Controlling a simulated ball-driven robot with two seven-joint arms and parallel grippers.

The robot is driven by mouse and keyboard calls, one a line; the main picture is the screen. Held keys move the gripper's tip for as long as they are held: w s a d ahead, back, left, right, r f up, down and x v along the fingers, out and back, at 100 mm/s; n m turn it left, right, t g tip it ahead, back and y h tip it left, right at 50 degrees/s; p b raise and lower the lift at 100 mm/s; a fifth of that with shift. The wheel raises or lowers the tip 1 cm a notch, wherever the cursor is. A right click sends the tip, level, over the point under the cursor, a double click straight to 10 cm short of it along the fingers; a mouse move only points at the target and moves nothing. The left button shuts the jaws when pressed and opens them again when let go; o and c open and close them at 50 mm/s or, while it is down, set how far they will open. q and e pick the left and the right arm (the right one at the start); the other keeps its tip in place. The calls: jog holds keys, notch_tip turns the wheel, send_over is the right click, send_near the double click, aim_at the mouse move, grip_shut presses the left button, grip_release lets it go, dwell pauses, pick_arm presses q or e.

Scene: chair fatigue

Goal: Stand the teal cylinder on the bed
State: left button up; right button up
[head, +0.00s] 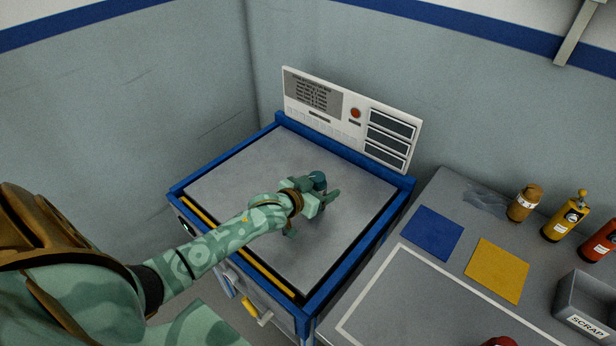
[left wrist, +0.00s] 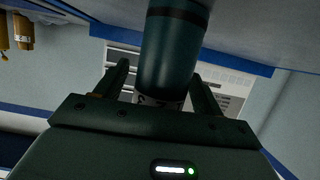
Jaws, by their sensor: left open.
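The teal cylinder (head: 318,179) is over the middle of the grey bed (head: 240,165) with its rounded end up, and it looks upright. Its foot is hidden by my gripper in the head view and lies outside the left wrist view, so contact with the bed cannot be seen. My left gripper (head: 320,197) is at the cylinder, low over the bed. In the left wrist view the cylinder (left wrist: 172,50) is between the fingers, which are open on either side of it. My right gripper is not in view.
The bed has a raised blue frame (head: 355,255) and a white panel (head: 350,117) behind it. On the grey table at right are blue (head: 434,232) and yellow (head: 497,270) squares, several canisters and a scrap bin (head: 588,306). Bare bed surrounds my gripper.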

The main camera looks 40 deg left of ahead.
pick_arm(q)
jog(key=d+p+v, duration=0.1)
jog(key=p+v, duration=0.2)
jog(key=v, duration=0.8)
jog(key=shift+a, duration=0.5)
jog(key=shift+s+r, duration=0.1)
jog(key=shift+s, duration=0.05)
